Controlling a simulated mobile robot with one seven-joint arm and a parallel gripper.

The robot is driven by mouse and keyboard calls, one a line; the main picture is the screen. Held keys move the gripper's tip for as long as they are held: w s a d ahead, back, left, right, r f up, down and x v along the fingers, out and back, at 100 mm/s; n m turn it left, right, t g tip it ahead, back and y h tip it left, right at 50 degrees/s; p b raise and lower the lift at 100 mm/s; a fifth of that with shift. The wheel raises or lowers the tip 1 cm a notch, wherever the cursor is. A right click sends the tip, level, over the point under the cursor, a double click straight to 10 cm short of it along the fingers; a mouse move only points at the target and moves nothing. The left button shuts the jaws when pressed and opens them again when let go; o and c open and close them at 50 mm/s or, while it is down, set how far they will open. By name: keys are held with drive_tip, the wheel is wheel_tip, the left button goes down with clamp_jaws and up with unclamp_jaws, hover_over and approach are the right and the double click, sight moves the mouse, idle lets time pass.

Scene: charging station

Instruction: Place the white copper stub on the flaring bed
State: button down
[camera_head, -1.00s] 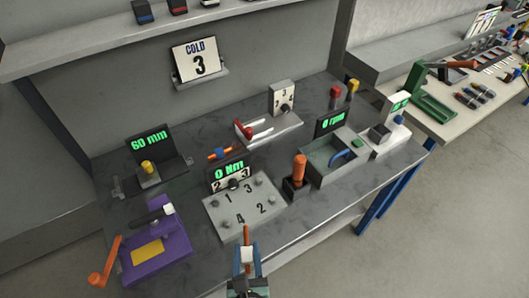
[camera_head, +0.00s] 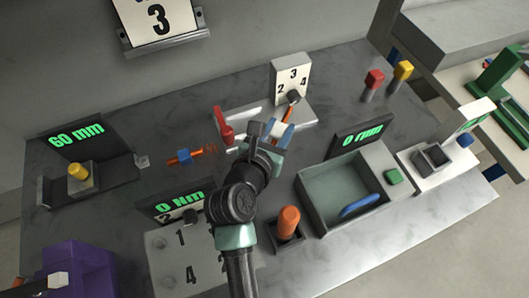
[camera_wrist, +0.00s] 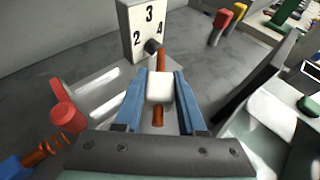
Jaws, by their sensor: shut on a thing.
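The white copper stub, a copper rod with a white band (camera_wrist: 160,88), is held between the blue fingers of my gripper (camera_wrist: 157,100). In the head view my gripper (camera_head: 268,138) is shut on it, and its copper end (camera_head: 288,114) points toward the dial. What looks like the flaring bed is a grey base (camera_head: 303,117) with pale rails, a red handle (camera_head: 224,126) and an upright dial plate (camera_head: 291,77) numbered 2, 3, 4. My gripper is over or in front of this bed. Whether the stub touches it I cannot tell.
A blue-banded copper stub (camera_head: 187,156) lies left of my gripper. A grey tray (camera_head: 312,201) with a blue item and an orange-handled tool (camera_head: 288,222) stand to the right. A 60 mm display (camera_head: 78,142) stands at left. Red and yellow posts (camera_head: 373,82) stand behind right.

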sight(277, 143)
drive_tip(key=f, duration=0.3)
drive_tip(key=f+b, duration=0.1)
drive_tip(key=f, duration=0.1)
drive_tip(key=shift+s+a, duration=0.15)
drive_tip(key=shift+s, duration=0.15)
drive_tip(key=shift+w+f+b, duration=0.1)
drive_tip(key=shift+f+b, duration=0.65)
drive_tip(key=shift+f, duration=1.4)
drive_tip(key=shift+f, duration=0.1)
drive_tip(key=c, duration=0.5)
unclamp_jaws()
drive_tip(key=shift+f, duration=0.1)
